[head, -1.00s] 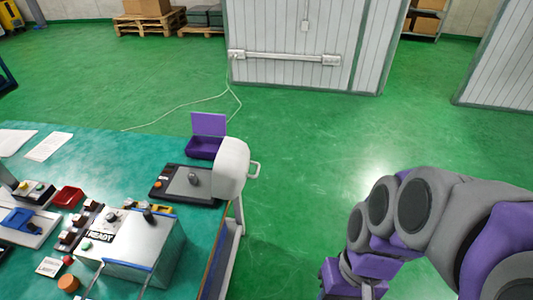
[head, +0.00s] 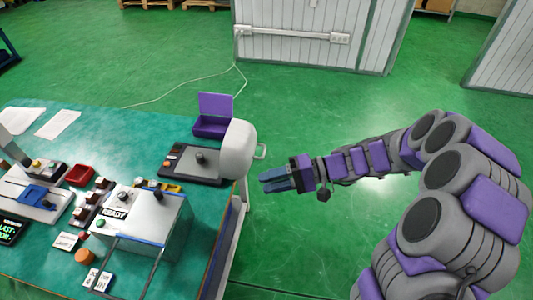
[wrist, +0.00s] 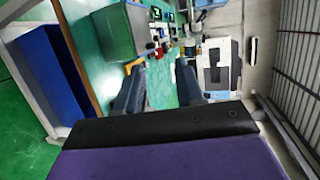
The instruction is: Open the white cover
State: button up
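The white cover (head: 237,150) is a rounded white piece with a small loop handle (head: 260,151) on its right side. It stands at the right edge of the green table, at the end of a dark panel with a knob (head: 200,158). My gripper (head: 264,181) is just beyond the table edge, below and right of the cover, apart from the handle, and points left. In the wrist view its two fingers (wrist: 160,80) are spread with nothing between them. I cannot make out the cover in the wrist view.
A purple box with a raised lid (head: 212,126) sits behind the panel. A grey machine box marked READY (head: 150,215) and a red tray (head: 80,175) stand on the table (head: 110,130). Green floor (head: 330,115) right of the table is free. A cable runs across the floor behind.

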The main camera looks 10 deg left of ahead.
jog(key=w+d+f+m+t+y+p, duration=0.1)
jog(key=w+d+f+m+t, duration=0.4)
jog(key=w+f, duration=0.35)
jog(key=w+d+f+m+t+y+p, duration=0.1)
jog(key=w+d+f+m+t, duration=0.1)
jog(key=w+d+f+t, duration=0.55)
jog(key=w+a+f+b, duration=0.1)
jog(key=w+a, duration=0.3)
jog(key=a, duration=0.4)
jog(key=w+a+f+g+b, duration=0.1)
jog(key=w+a, duration=0.3)
jog(key=a, duration=0.5)
jog(key=shift+a, duration=0.3)
grip_shut()
